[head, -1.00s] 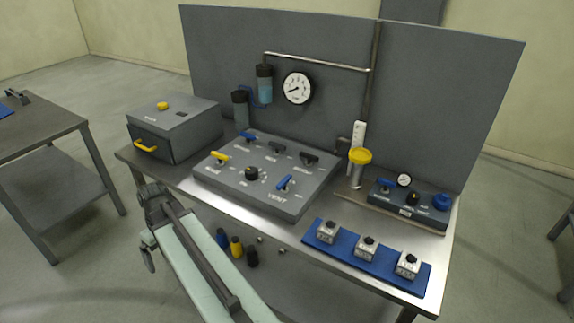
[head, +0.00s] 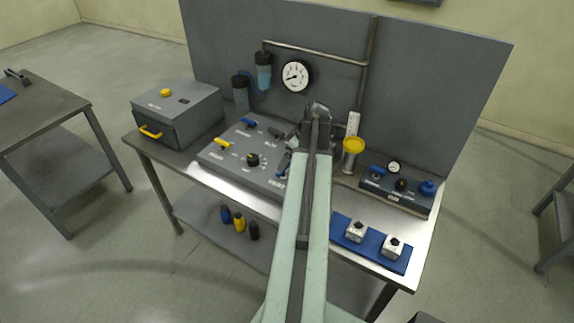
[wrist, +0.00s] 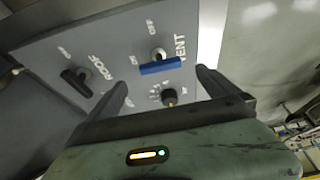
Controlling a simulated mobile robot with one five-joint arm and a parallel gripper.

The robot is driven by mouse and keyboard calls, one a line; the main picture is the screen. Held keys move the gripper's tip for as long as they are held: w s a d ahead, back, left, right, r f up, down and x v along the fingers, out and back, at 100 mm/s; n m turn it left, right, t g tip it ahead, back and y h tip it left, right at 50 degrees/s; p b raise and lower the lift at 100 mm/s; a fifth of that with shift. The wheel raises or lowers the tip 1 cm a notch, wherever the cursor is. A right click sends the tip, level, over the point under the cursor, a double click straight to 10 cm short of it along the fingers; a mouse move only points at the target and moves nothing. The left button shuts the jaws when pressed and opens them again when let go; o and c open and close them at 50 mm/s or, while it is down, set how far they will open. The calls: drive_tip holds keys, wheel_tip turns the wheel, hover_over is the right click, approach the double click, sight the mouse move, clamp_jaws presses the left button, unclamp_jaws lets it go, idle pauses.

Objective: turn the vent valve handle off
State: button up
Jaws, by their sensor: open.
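The vent valve handle is a blue bar (wrist: 160,66) on a pale round hub, beside the white VENT label on the grey turret panel (wrist: 120,45). In the wrist view the bar lies nearly level, below the hub, with an OFF mark above the hub. My gripper (wrist: 162,77) is open, with one dark finger on each side of the handle's line and nothing between them that looks held. Whether the fingers touch the handle cannot be told. In the head view the handle (head: 281,173) is partly hidden by my arm.
A black lever (wrist: 75,82) by the ROOF label and a black knob (wrist: 169,97) stand close to the fingers.

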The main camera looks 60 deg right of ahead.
drive_tip(key=b+x, duration=0.5)
drive_tip(key=x, duration=0.1)
drive_tip(key=shift+w+f, duration=0.1)
drive_tip(key=shift+f, duration=0.25)
drive_tip(key=shift+r, duration=0.15)
